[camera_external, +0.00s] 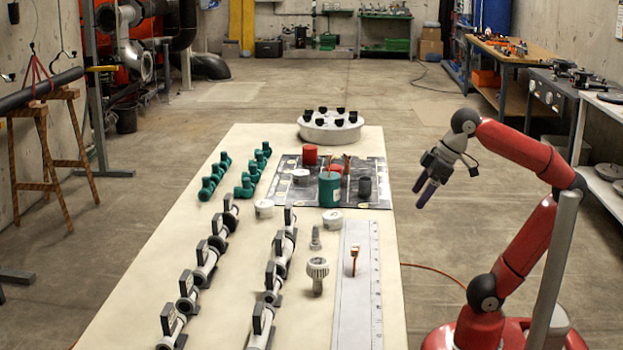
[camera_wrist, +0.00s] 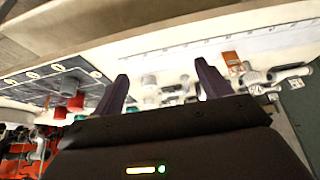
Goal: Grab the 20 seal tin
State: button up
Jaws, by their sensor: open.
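Several low white round tins are on the table. One tin (camera_external: 264,208) is left of the dark mat's front edge, another tin (camera_external: 332,219) is in front of the mat, and a third (camera_external: 301,176) is on it. Their labels are too small to read, so I cannot tell which is the 20 seal tin. My gripper (camera_external: 425,190) is open and empty, off the table's right side, apart from all tins. In the wrist view, its dark fingers (camera_wrist: 162,70) stand apart with small blurred grey parts beyond them.
The dark mat (camera_external: 285,192) holds red, green and grey cylinders. Teal fittings (camera_external: 246,186) and rows of valves (camera_external: 203,257) fill the left side. A ruled plate (camera_external: 345,300) lies at front right. A round stand with black knobs (camera_external: 330,130) is at the far end.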

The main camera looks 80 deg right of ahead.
jog(key=w+d+r+m+t+b, duration=0.2)
jog(key=w+r+m+t, duration=0.1)
jog(key=w+m, duration=1.1)
jog(key=w+d+f+m+t+b, duration=0.15)
jog(key=w+d+m, duration=0.25)
jog(key=w+m, duration=0.4)
jog(key=w+d+m+t+h, duration=0.1)
jog(key=w+d+m+t, duration=0.15)
jog(key=w+m, duration=0.45)
jog(key=w+d+f+m+t, duration=0.1)
jog(key=w+d+m, duration=0.3)
jog(key=w+m, duration=0.4)
send_near(259, 207)
jog(key=w+d, duration=0.1)
jog(key=w+d+f, duration=0.1)
jog(key=shift+w+d, duration=0.3)
jog(key=shift+f, duration=0.6)
jog(key=shift+w+f, duration=0.2)
jog(key=shift+w, duration=0.2)
jog(key=x, duration=0.7)
jog(key=shift+d+r, duration=0.1)
jog(key=shift+r, duration=0.05)
jog(key=shift+c, duration=0.5)
